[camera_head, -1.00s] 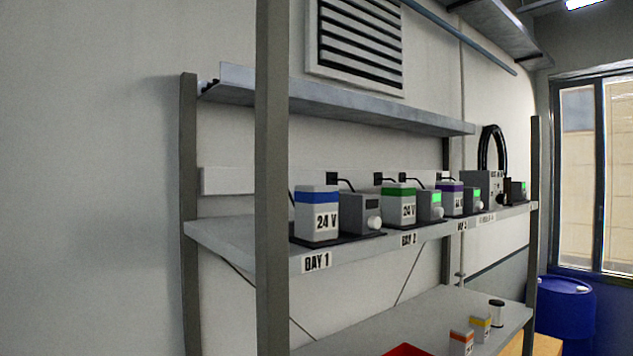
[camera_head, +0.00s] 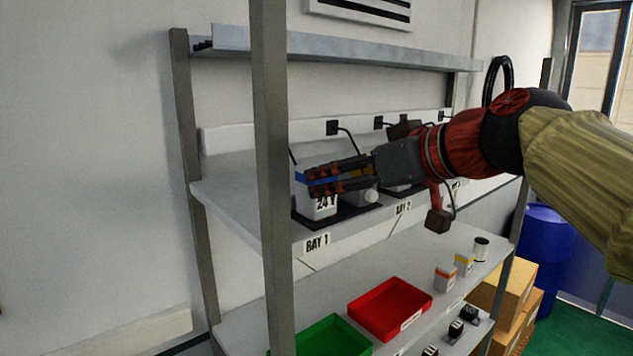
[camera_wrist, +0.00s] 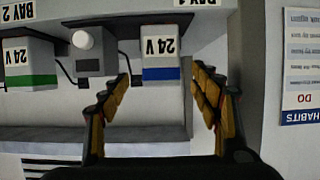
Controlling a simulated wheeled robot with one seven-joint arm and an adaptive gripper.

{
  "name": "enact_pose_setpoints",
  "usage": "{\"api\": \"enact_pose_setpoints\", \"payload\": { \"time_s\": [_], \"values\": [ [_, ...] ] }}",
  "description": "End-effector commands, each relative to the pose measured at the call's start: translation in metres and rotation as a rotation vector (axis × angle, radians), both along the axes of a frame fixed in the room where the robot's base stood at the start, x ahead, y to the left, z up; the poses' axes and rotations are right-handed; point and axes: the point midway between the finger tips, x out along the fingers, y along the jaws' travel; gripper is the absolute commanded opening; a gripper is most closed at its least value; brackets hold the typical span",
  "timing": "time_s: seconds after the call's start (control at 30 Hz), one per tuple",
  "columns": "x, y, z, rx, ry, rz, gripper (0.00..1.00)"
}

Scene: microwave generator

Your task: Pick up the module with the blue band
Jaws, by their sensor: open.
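The module with the blue band (camera_head: 317,208) stands upright at BAY 1, at the left of the middle shelf. It is white with "24 V" on its front, and my fingers partly cover its upper part. My gripper (camera_head: 309,181) reaches in from the right, open, with its fingertips in front of the module at band height. In the wrist view, which is upside down, the blue-banded module (camera_wrist: 160,52) shows between my spread fingers (camera_wrist: 160,75). No contact is visible, and the remaining gap is hard to judge.
A grey unit with a white knob (camera_wrist: 88,60) stands beside the module, then a green-banded module (camera_wrist: 30,62) at BAY 2. A shelf post (camera_head: 270,180) rises left of the module. Below are red (camera_head: 412,318) and green (camera_head: 330,345) trays. An upper shelf (camera_head: 330,47) hangs above.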

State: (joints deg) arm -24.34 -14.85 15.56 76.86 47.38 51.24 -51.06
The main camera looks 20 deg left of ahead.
Motion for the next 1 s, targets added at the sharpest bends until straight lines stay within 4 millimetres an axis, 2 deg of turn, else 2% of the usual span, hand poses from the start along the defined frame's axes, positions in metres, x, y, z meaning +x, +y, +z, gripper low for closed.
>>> {"api": "enact_pose_setpoints", "payload": {
  "time_s": [0.37,0.5,0.8,1.0],
  "values": [
    [0.018,0.042,-0.007,-0.002,0.004,0.001,0.63],
    [0.025,0.053,-0.015,-0.002,0.003,-0.001,0.63],
    [0.027,0.056,-0.018,-0.001,0.002,-0.003,0.63],
    [0.027,0.056,-0.018,-0.001,0.002,-0.003,0.52]
  ]
}}
